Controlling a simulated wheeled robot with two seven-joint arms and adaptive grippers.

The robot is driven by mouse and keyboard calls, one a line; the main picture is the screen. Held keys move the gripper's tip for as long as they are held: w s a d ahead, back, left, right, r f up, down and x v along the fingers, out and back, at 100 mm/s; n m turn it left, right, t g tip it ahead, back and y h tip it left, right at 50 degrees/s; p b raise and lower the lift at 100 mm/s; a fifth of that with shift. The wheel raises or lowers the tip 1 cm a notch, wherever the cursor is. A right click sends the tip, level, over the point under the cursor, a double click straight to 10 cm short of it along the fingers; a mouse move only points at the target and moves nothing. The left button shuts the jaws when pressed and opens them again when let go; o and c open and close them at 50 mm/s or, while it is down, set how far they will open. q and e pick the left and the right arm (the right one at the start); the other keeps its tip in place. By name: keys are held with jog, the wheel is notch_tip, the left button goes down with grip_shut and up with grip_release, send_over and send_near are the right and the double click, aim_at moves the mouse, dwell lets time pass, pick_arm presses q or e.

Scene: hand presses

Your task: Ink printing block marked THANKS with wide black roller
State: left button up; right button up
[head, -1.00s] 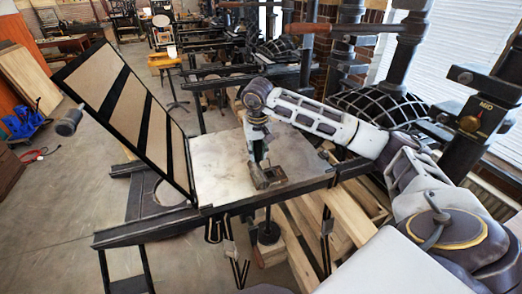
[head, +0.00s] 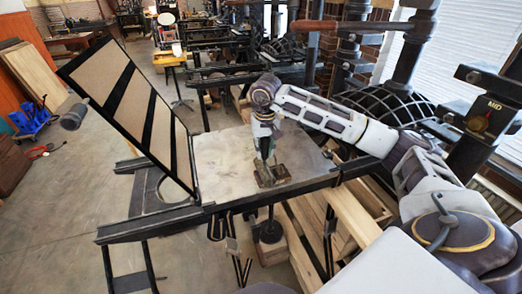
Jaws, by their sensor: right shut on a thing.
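My right gripper (head: 267,158) points down over the front right part of the pale press bed (head: 225,165). It is shut on a small dark tool that looks like the roller, mostly hidden by the fingers. A small brownish block (head: 281,174) lies on the bed directly below the fingers. It looks like the printing block, but its lettering is too small to read. I cannot tell whether the roller touches it. My left gripper is not in view.
A hinged frame (head: 148,106) with tan panels stands tilted open at the bed's left edge. Dark rails (head: 155,224) run along the front. The press column and black lattice dome (head: 385,110) stand right of the bed. The bed's left part is clear.

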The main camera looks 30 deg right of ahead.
jog(key=shift+s+d, duration=0.2)
jog(key=shift+d, duration=0.65)
jog(key=shift+s+d+b, duration=0.2)
jog(key=shift+d+b, duration=0.15)
jog(key=shift+d, duration=0.45)
jog(key=shift+s+d+b, duration=0.2)
jog(key=shift+d+b, duration=0.15)
jog(key=shift+d, duration=0.6)
jog(key=shift+s+d+b, duration=0.25)
jog(key=shift+d, duration=0.5)
jog(key=shift+s+d+b, duration=0.2)
jog(key=shift+d, duration=0.55)
jog(key=shift+a, duration=0.25)
jog(key=shift+w+a+p, duration=0.25)
jog(key=shift+a, duration=0.45)
jog(key=shift+w+a+p, duration=0.2)
jog(key=shift+a+p, duration=0.05)
jog(key=shift+a, duration=0.6)
